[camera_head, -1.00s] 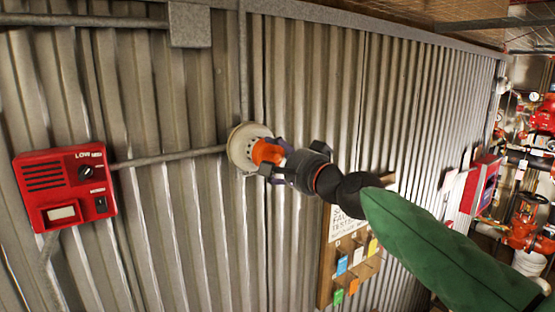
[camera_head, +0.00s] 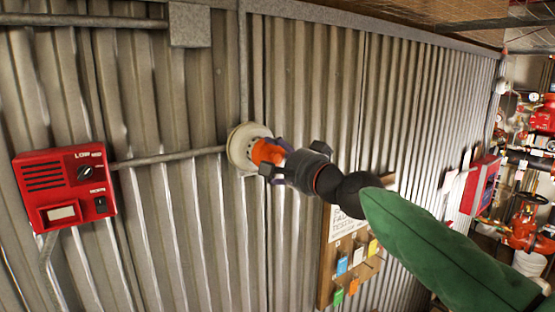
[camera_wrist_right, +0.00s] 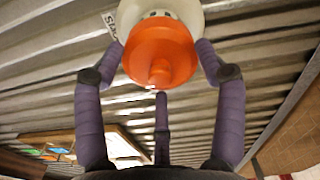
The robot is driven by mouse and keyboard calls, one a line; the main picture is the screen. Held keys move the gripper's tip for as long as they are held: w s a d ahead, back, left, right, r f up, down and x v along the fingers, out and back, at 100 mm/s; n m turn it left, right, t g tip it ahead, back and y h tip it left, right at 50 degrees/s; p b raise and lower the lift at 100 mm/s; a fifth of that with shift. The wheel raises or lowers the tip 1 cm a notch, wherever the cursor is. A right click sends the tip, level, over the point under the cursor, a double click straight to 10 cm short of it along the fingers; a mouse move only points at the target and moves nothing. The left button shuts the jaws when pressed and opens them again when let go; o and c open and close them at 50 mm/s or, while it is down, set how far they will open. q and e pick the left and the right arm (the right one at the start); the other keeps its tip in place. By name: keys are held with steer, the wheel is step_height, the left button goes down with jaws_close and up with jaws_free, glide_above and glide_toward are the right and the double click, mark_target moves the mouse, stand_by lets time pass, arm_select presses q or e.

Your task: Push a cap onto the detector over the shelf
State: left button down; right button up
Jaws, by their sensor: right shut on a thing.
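The white round detector (camera_head: 241,146) is fixed to the corrugated wall, where conduits meet. The orange cap (camera_head: 268,152) is at the detector's front face; both also show in the right wrist view, the cap (camera_wrist_right: 160,52) covering the middle of the detector (camera_wrist_right: 134,12). My right gripper (camera_head: 275,161) is shut on the cap, its purple fingers around the cap's sides. I cannot tell whether the cap is fully seated, since the gripper and the viewing angle hide part of the joint. My left gripper is not in view.
A red control box (camera_head: 65,186) hangs on the wall at left. A wooden board with coloured tags (camera_head: 347,268) hangs below my right arm. A grey junction box (camera_head: 189,25) is above. Red valves and pipes (camera_head: 525,225) stand at far right.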

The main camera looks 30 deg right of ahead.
mark_target(269, 155)
steer(key=shift+w+a, duration=0.15)
steer(key=shift+w, duration=1.75)
steer(key=o, duration=0.9)
steer(key=shift+s, duration=0.15)
steer(key=s, duration=0.8)
steer(key=s+d, duration=0.1)
steer(key=s, duration=0.2)
steer(key=shift+s, duration=0.4)
